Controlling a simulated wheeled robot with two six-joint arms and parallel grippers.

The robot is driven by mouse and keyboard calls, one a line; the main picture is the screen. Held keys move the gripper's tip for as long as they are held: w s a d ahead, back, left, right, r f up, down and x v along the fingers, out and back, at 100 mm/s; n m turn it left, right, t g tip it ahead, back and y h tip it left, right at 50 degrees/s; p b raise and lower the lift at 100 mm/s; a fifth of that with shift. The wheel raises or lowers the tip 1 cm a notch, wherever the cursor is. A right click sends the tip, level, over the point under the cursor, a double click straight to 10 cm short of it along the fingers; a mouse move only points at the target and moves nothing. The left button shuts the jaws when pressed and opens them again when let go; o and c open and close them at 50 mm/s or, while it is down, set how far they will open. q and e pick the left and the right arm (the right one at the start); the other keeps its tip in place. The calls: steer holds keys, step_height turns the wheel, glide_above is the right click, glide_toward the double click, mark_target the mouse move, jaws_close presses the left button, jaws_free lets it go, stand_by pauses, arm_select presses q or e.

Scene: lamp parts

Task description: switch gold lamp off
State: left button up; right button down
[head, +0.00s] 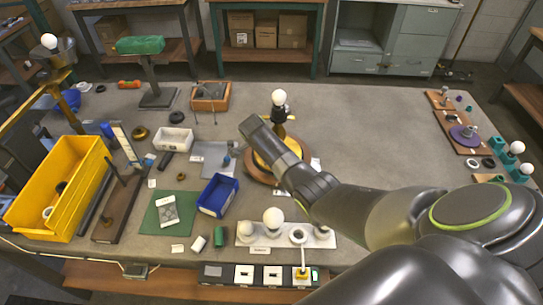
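A lamp with a round gold-brown base (261,160), a dark socket and a white bulb (279,97) stands upright near the middle of the table. Another gold-coloured stand (62,76) with a white bulb (49,41) is at the far left. I cannot tell whether either bulb is lit. My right arm reaches in from the right, and its gripper end (257,134) is in front of the central lamp, hiding part of its base and stem. Its fingers are not clear, and I cannot tell if it touches the lamp. My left gripper is not in view.
A dark switch strip (217,272) with white plates lies at the front edge. A yellow bin (52,212), blue bin (217,196) and white tray (174,139) stand left. A white bulb holder board (254,239) is in front.

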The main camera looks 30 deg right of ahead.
steer(key=shift+w, duration=0.1)
stand_by(0.5)
steer(key=c, duration=1.3)
jaws_free()
steer(key=shift+r, duration=0.1)
steer(key=shift+a+r, duration=0.25)
steer(key=shift+r, duration=0.25)
steer(key=b+v, duration=0.2)
steer(key=v, duration=1.4)
steer(key=shift+a+r, duration=0.1)
steer(key=shift+a, duration=0.05)
